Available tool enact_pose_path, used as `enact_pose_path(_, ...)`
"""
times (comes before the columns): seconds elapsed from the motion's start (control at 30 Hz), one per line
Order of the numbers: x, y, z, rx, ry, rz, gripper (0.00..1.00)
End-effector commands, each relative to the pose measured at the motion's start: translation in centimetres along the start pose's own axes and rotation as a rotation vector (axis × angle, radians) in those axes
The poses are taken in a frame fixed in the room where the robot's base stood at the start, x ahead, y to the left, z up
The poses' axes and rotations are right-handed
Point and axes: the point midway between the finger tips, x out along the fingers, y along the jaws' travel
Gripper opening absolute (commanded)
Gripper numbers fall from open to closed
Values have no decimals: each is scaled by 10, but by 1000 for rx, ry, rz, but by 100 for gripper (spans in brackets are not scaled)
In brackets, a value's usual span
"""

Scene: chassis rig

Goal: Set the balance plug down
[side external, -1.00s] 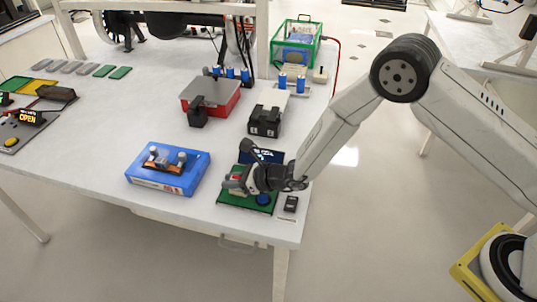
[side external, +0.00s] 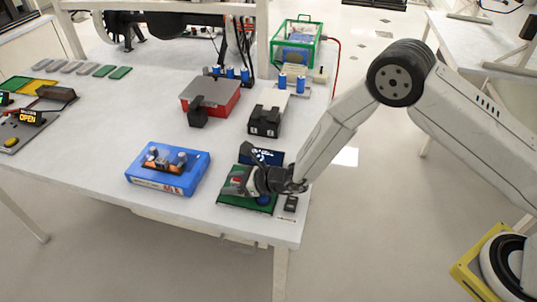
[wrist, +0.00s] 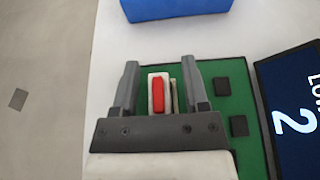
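A red-and-white piece (wrist: 158,93), which I take to be the balance plug, sits between the fingers of my gripper (wrist: 160,66) in the wrist view. Gaps show on both sides of it, so the fingers stand open around it without visibly gripping it. A thin beige strip (wrist: 174,95) is beside it. The green board (wrist: 232,78) lies under and beside the gripper. In the side external view my gripper (side external: 236,182) is low over the green board (side external: 245,204), with the red part showing at its tip. The plug's base is hidden, so I cannot tell what it rests on.
A dark display (side external: 261,157) stands at the board's back edge. A blue box (side external: 168,170) with small parts on top is to the left. A red box (side external: 215,98) and a black block (side external: 265,121) stand behind. The table's front edge is close to the board.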

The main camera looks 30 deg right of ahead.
Motion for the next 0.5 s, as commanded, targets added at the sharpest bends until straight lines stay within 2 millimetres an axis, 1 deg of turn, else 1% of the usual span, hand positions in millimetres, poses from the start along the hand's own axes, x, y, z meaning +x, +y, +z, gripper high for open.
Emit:
enact_pose_path(0.27,-6,0,0,0,1,-1,58)
enact_pose_path(0.5,-24,0,0,1,1,-1,58)
